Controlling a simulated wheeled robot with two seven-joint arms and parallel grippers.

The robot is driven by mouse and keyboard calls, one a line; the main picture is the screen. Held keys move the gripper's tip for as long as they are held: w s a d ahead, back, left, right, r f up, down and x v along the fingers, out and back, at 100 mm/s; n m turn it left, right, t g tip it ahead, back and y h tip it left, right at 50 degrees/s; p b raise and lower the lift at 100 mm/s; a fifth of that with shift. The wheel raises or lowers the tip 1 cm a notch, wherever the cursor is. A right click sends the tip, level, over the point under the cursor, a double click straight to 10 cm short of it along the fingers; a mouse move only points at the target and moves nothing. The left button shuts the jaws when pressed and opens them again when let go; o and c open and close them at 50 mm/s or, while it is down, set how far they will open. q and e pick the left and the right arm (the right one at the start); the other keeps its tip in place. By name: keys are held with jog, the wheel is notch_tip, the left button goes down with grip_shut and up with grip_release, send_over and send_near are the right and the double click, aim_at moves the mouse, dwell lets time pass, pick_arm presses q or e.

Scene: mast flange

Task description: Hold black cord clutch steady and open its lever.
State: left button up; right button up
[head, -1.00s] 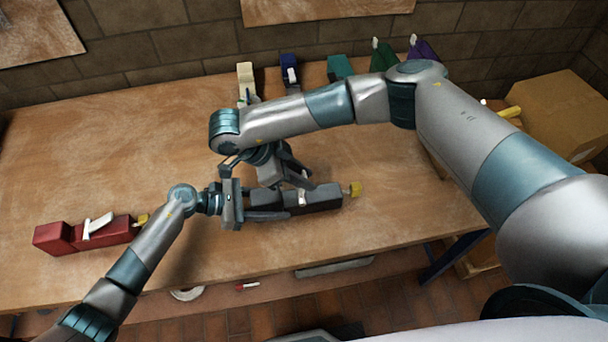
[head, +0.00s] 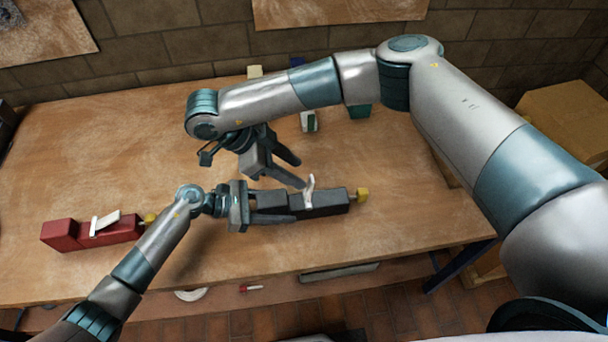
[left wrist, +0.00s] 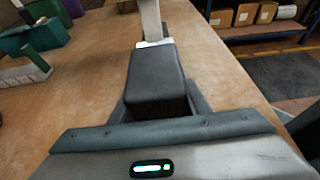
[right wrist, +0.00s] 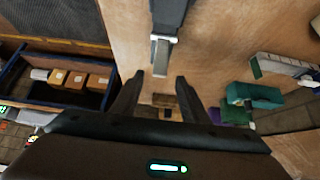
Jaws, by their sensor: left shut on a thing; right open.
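The black cord clutch (head: 330,203) lies on the bench, with a yellow piece (head: 362,195) at its right end. Its white lever (head: 310,190) stands up, nearly vertical. The lever also rises above the black body (left wrist: 155,82) in the left wrist view (left wrist: 151,20). My left gripper (head: 285,208) is shut on the clutch's left end, one finger on each side. My right gripper (head: 301,173) is open, above and behind the clutch, with its near fingertip close to the lever; I cannot tell if they touch. In the right wrist view its fingers (right wrist: 160,88) are apart with nothing gripped.
A red clutch (head: 95,231) with a white lever lies at the left, close to my left forearm. The bench's front edge is near.

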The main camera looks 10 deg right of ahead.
jog(key=v, duration=0.4)
jog(key=shift+a+r, duration=0.2)
jog(key=shift+r, duration=0.05)
